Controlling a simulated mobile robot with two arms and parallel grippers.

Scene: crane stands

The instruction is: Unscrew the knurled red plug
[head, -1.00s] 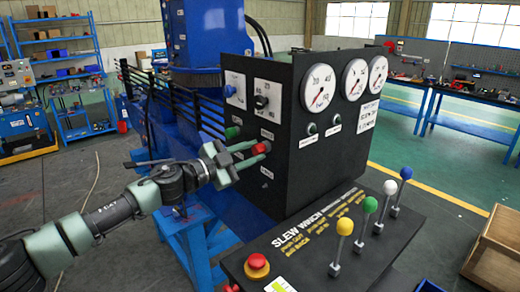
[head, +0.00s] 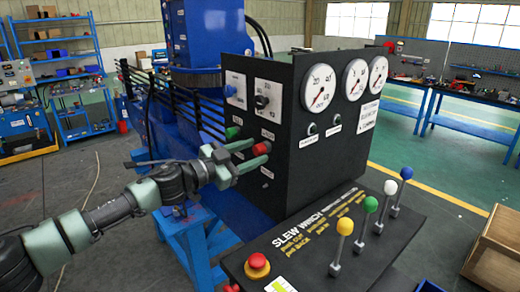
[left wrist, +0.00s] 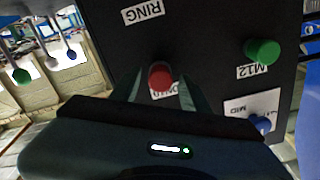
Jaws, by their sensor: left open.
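The red plug (head: 261,148) sits on the left side face of the black control cabinet; its knurling is too small to make out. It also shows in the left wrist view (left wrist: 160,75), above a label partly hidden by my gripper. My left gripper (head: 255,153) is open, its two green fingers pointing at the cabinet face beside the plug. In the left wrist view, the fingers (left wrist: 162,95) stand on either side of the plug, apart from it as far as I can tell. My right gripper is not in view.
A green plug (head: 233,132) sits just left of the red one on the same face. A black knob (head: 261,101) is above. The lever console (head: 330,235) with a red mushroom button (head: 257,265) is in front. A blue stand (head: 185,240) is below my arm.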

